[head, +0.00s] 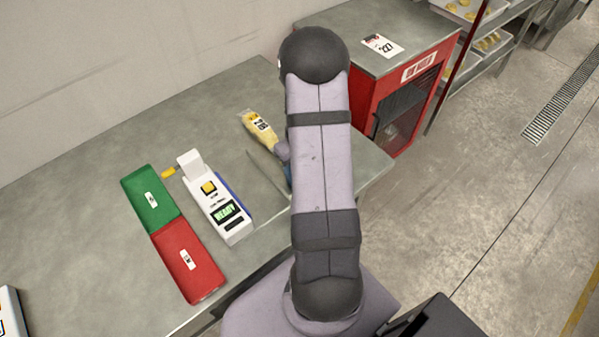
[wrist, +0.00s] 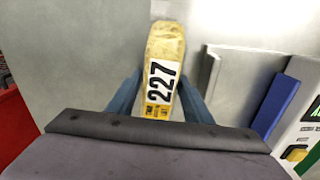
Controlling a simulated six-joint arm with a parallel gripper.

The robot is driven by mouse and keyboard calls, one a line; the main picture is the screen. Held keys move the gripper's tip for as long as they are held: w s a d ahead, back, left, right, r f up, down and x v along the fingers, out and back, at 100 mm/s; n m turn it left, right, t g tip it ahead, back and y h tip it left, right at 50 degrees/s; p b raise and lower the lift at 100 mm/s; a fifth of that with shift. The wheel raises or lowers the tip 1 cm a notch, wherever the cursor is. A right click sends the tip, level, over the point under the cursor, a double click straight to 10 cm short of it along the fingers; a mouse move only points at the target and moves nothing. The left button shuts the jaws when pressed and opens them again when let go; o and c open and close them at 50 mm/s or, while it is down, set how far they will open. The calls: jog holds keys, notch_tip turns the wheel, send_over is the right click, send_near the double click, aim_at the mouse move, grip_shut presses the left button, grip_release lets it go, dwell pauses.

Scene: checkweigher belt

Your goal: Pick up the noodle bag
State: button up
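The noodle bag (head: 261,131) is yellow with a white label, and it is on the grey table at the left of my arm in the head view. In the wrist view the noodle bag (wrist: 165,45) points away from me, its label reading 227. My gripper (wrist: 160,80) has its two blue fingers spread, one on each side of the bag's near end. A gap shows at the left finger; the right finger is very close to the bag, and I cannot tell if it touches. In the head view my arm hides most of the gripper.
A white checkweigher unit (head: 217,205) with a green display stands left of the bag. A red cabinet (head: 412,85) stands at the right. Bare table lies behind the bag.

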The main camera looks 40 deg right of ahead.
jog(key=c, duration=0.7)
notch_tip(320, 180, up, 8)
jog(key=shift+r+b, duration=0.25)
jog(key=shift+b, duration=0.85)
jog(key=shift+w+r, duration=0.1)
jog(key=shift+r, duration=0.8)
jog(key=shift+n, duration=0.5)
jog(key=shift+w+a+r+p, duration=0.2)
jog(key=shift+w+a+p, duration=1)
jog(key=shift+a, duration=1)
jog(key=shift+w+a+r+p, duration=0.15)
jog(key=shift+w+a+p, duration=0.6)
jog(key=shift+a+p, duration=1.2)
jog(key=shift+w+a+r+p, duration=0.2)
jog(key=shift+w+a+p, duration=0.85)
jog(key=shift+a, duration=1.45)
